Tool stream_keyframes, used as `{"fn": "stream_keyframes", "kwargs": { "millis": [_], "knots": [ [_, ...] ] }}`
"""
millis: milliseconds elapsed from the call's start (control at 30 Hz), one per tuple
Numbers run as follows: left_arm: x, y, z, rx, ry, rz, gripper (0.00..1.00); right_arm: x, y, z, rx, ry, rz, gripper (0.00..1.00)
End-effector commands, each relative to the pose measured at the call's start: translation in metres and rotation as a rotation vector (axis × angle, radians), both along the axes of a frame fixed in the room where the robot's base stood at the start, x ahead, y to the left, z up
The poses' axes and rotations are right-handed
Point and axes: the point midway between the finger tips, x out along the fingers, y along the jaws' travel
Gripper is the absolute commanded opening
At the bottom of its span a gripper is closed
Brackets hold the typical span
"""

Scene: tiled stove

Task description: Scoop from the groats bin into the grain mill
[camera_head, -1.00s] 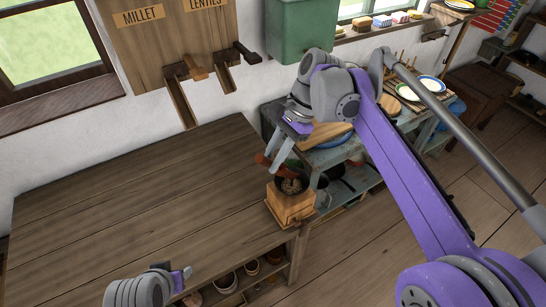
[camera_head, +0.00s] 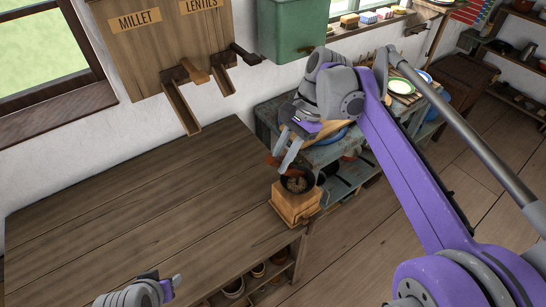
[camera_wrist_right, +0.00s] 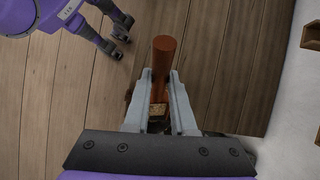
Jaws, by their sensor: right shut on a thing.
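The grain mill (camera_head: 296,207) is a light wooden box with a dark round bowl on top, at the right front corner of the wooden counter. Some pale brown stuff shows in the bowl. My right gripper (camera_head: 285,152) is just above and behind the bowl, shut on a red-brown handle (camera_wrist_right: 163,62), which looks like the scoop's. The scoop's head is mostly hidden; a tan patch shows between the fingers in the wrist view. My left gripper (camera_head: 172,287) is over the counter's front edge, empty, its fingers apart in the right wrist view (camera_wrist_right: 121,38). No groats label shows.
Wall bins labelled millet (camera_head: 134,20) and lentils have wooden chutes over the counter (camera_head: 130,190). A green container (camera_head: 292,30) hangs beside them. A blue-grey table (camera_head: 325,153) stands behind the mill. The counter's middle is clear.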

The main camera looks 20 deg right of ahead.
Motion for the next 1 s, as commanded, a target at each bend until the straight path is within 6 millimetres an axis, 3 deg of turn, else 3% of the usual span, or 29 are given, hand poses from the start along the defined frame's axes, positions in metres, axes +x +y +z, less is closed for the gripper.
{"fn": "stream_keyframes", "kwargs": {
  "millis": [300, 1000],
  "knots": [
    [0.0, 0.0, -0.001, 0.0, 0.001, 0.0, 0.5, -0.012, 0.017, -0.012, -0.15, -0.099, 0.008, 0.0],
    [-0.008, 0.0, -0.026, 0.0, 0.016, 0.0, 0.5, -0.029, 0.043, -0.067, -0.585, -0.38, 0.004, 0.0]
  ]
}}
